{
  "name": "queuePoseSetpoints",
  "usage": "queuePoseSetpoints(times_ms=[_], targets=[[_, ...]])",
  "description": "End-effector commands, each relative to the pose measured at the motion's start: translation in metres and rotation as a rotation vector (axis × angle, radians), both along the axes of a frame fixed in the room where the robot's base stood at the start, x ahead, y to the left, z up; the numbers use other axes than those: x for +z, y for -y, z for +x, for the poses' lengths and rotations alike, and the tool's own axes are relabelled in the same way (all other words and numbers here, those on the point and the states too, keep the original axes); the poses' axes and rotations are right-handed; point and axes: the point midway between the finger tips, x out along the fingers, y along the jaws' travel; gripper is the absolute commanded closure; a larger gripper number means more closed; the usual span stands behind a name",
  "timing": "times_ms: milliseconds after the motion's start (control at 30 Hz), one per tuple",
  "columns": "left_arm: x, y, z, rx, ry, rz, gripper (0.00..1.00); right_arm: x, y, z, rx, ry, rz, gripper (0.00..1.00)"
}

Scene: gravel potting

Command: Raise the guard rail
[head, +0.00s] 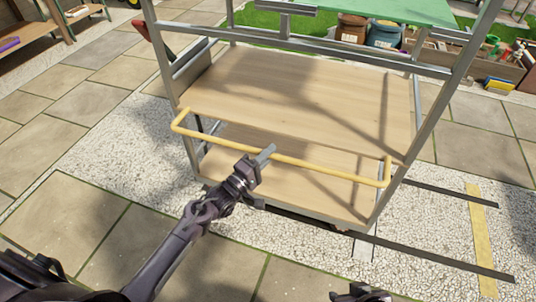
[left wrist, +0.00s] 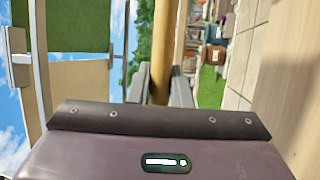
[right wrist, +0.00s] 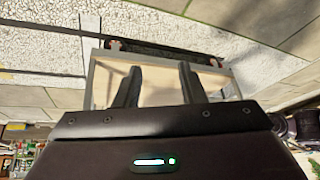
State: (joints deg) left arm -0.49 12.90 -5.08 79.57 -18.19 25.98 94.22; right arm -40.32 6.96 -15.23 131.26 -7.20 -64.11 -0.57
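The guard rail is a yellow bar (head: 320,167) with bent ends, across the front of the cart (head: 290,95). In the head view it crosses in front of the wooden decks. My left gripper (head: 265,155) is at the middle of the bar. In the left wrist view the yellow bar (left wrist: 161,85) runs between the two fingers, which lie close against both its sides. My right gripper (head: 360,293) is low at the bottom edge of the head view, away from the rail. In the right wrist view its fingers (right wrist: 160,75) are apart with nothing between them.
Grey metal posts (head: 440,95) rise at the cart's corners, and a green top panel (head: 380,10) shows at the back. Dark floor rails (head: 440,255) and a yellow strip (head: 480,235) lie at the right. Paving and gravel in front are clear. Sacks (head: 385,35) stand behind.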

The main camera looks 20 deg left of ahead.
Motion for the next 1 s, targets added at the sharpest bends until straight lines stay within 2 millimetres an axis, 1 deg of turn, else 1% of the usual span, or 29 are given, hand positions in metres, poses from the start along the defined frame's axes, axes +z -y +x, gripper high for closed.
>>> queuePoseSetpoints(times_ms=[33, 100, 567, 700, 1000], targets=[[0.000, 0.000, 0.000, 0.000, -0.001, 0.000, 0.92, 0.000, 0.000, 0.000, 0.000, -0.001, 0.000, 0.64], [0.000, 0.000, 0.000, 0.000, -0.001, 0.000, 1.00, 0.000, 0.000, 0.000, 0.000, -0.001, 0.000, 0.64], [0.003, 0.000, 0.000, 0.000, -0.013, 0.000, 1.00, 0.003, 0.004, -0.003, -0.005, -0.025, -0.012, 0.64], [0.007, 0.000, 0.000, 0.001, -0.033, 0.002, 1.00, 0.006, 0.016, -0.002, -0.028, -0.070, -0.048, 0.64], [0.017, 0.000, 0.000, 0.001, -0.103, 0.002, 1.00, 0.017, 0.047, -0.017, -0.079, -0.232, -0.134, 0.64]])
